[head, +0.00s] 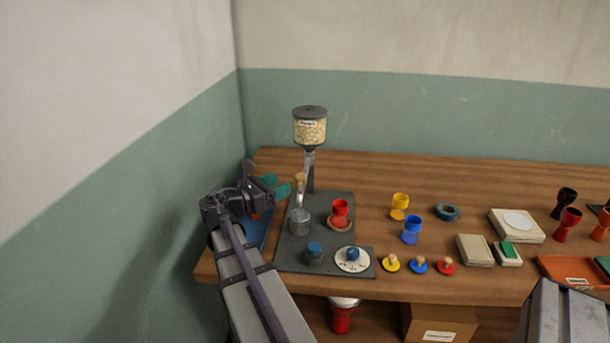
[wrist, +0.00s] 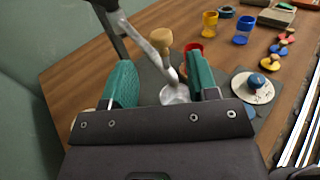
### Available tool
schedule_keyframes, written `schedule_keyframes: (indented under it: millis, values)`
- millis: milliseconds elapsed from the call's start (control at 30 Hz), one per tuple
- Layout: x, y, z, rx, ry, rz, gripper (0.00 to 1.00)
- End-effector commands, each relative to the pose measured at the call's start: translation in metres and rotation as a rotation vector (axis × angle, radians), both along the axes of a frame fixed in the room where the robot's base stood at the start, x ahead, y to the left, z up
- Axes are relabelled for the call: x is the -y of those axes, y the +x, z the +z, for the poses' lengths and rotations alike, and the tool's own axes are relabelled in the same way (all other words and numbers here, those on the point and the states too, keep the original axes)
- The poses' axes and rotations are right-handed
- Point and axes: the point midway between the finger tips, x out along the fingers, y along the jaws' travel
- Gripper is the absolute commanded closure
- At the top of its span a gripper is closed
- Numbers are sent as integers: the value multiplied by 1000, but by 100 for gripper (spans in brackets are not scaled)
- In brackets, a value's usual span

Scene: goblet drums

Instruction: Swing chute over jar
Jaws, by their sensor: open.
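A hopper of pale grains (head: 310,130) stands on a post at the back of a dark base plate (head: 290,258). A silver chute (wrist: 148,48) slopes down from the post, and a wooden knob (head: 299,179) stands up from it; the knob also shows in the wrist view (wrist: 160,38). The chute's lower end appears above a grey metal jar (head: 299,223), also in the wrist view (wrist: 174,95). My gripper (head: 280,184) is open and empty, left of the knob. In the wrist view, the knob and chute appear between the teal fingers (wrist: 160,62), beyond their tips; no contact shows.
A red cup (head: 340,209) stands on a brown ring right of the metal jar. A blue knob (head: 314,250) and a white dial (head: 352,259) are at the plate's front. Yellow and blue cups (head: 411,231) stand to the right. A wall is close on the left.

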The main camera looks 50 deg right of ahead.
Motion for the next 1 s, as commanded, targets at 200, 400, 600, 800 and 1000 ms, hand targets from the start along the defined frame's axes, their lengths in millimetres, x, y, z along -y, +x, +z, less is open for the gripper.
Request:
schedule_keyframes:
  millis: [200,400,600,800,1000]
  values:
    - [48,-13,0,2,0,-5,46]
    - [85,-22,0,3,1,-2,46]
    - [95,-26,0,3,1,0,46]
    - [94,-26,0,3,1,0,51]
    - [94,-26,0,3,1,0,70]
